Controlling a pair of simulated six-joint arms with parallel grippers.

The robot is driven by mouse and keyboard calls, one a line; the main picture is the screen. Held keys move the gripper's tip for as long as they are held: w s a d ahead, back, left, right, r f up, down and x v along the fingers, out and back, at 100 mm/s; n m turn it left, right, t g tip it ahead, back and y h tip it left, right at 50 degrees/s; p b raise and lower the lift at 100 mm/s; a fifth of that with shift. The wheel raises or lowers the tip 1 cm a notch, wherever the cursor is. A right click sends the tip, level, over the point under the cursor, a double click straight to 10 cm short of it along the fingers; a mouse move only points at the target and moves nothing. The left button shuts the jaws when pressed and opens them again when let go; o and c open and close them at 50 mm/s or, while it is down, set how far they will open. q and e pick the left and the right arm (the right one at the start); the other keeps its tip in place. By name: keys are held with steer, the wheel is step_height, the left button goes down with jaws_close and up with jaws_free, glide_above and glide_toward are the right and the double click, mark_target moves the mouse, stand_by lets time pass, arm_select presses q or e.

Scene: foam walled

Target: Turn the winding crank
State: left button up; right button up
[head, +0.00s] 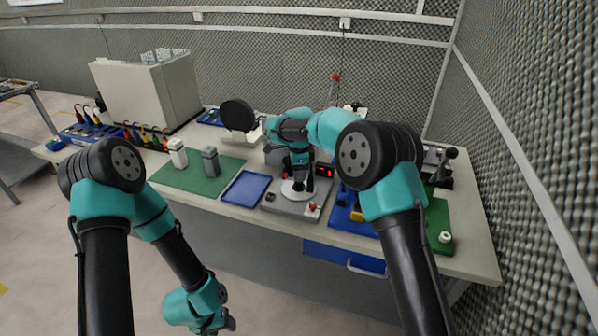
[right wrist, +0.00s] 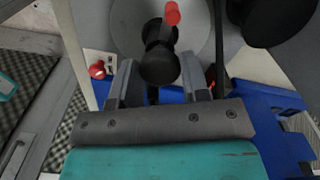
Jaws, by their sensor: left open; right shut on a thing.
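The winding crank's black knob (right wrist: 160,62) stands between the two grey fingers of my right gripper (right wrist: 158,78) in the right wrist view. The fingers are shut on it. A pale round disc (right wrist: 195,30) lies behind the knob, and a red tip (right wrist: 172,13) shows just beyond it. In the head view my right gripper (head: 299,174) reaches down over a grey machine base with a white disc (head: 298,190); my arm hides most of the crank there. My left gripper (head: 222,312) hangs low at the front, off the bench, open and away from the crank.
A blue tray (head: 246,188) and a green mat (head: 180,181) with a white and a grey container (head: 211,161) lie left of the machine. A red display (head: 325,170) and a red knob (head: 312,206) are close to it. A foam wall (head: 540,140) bounds the right.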

steer(key=shift+m, duration=5.1)
steer(key=shift+m, duration=0.4)
steer(key=o, duration=0.9)
steer(key=shift+r, duration=0.15)
step_height(320, 180, up, 17)
steer(key=shift+r, duration=0.1)
steer(key=shift+d, duration=0.1)
